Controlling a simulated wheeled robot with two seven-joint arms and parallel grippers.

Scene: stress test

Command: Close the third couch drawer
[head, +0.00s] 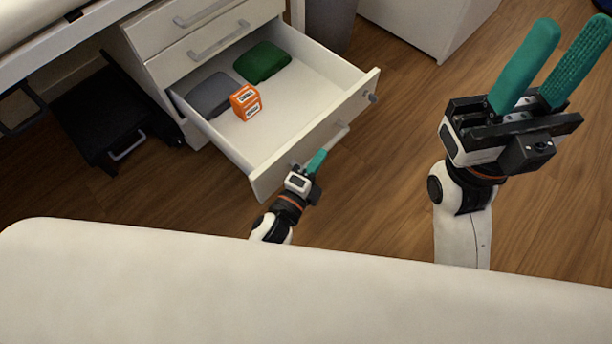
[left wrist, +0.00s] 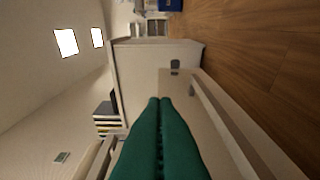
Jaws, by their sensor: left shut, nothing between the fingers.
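The open white drawer (head: 262,172) is the lowest of the three visible in the white cabinet and is pulled far out. It holds an orange box (head: 246,102), a dark grey folded item (head: 208,94) and a green folded item (head: 262,62). Its handle (head: 341,133) is on the outer front face and is partly hidden by my left gripper. My left gripper (head: 322,153) is shut and empty at the drawer front; I cannot tell if it touches. Its green fingers (left wrist: 160,102) are together in the left wrist view. My right gripper (head: 575,30) is open and empty, away from the drawer.
Two upper drawers (head: 200,38) are shut. A black wheeled case (head: 112,120) stands on the floor to the left. A dark bin (head: 330,22) and another white cabinet (head: 425,25) stand behind. Wooden floor (head: 385,190) is clear right of the drawer.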

